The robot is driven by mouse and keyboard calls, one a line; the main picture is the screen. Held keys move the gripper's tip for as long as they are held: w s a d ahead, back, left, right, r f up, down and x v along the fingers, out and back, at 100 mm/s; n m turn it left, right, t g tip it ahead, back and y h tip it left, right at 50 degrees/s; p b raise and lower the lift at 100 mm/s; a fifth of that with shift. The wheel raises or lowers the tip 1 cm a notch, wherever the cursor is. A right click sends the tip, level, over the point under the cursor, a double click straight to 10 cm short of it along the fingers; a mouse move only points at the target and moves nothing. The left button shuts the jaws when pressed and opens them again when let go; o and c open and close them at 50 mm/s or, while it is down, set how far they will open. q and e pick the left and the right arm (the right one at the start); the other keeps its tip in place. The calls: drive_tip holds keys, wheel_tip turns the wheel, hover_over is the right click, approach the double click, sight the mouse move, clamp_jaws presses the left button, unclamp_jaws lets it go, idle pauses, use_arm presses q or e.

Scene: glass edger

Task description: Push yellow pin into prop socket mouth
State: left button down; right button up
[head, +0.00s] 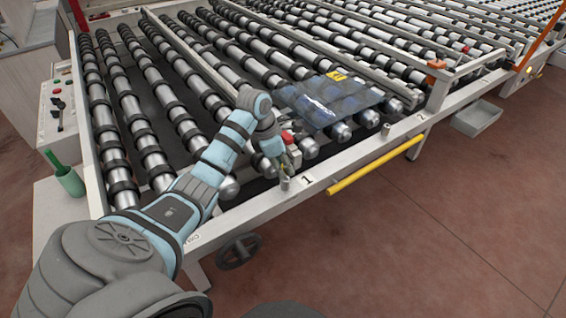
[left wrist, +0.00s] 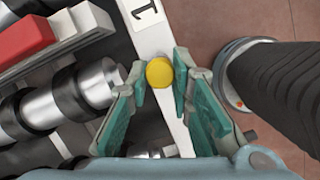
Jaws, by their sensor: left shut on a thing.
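The yellow pin shows as a round yellow end (left wrist: 160,72) between the fingertips of my left gripper (left wrist: 159,76) in the left wrist view. The gripper is shut on it, above the pale rail beside the number 1. In the head view the left gripper (head: 288,162) is at the front rail, just above a small grey upright cylinder (head: 285,184) that looks like the prop socket. The socket's mouth is hidden, and I cannot tell whether the pin is inside it. My right gripper is not in view.
A dark glass sheet (head: 330,100) with a yellow label lies on the rollers. A red block (left wrist: 25,38) is close to the left gripper. A yellow bar (head: 375,165) runs along the front rail (head: 240,212). A handwheel (head: 239,251) is below.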

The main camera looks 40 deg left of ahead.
use_arm(q)
drive_tip(key=shift+f+b, duration=0.85)
drive_tip(key=shift+f, duration=0.35)
drive_tip(key=c, duration=1.4)
unclamp_jaws()
drive_tip(key=shift+o, duration=0.2)
drive_tip(key=shift+a+r, duration=0.1)
drive_tip(key=shift+r, duration=0.25)
drive_tip(key=v, duration=0.7)
drive_tip(key=shift+s+f, duration=0.15)
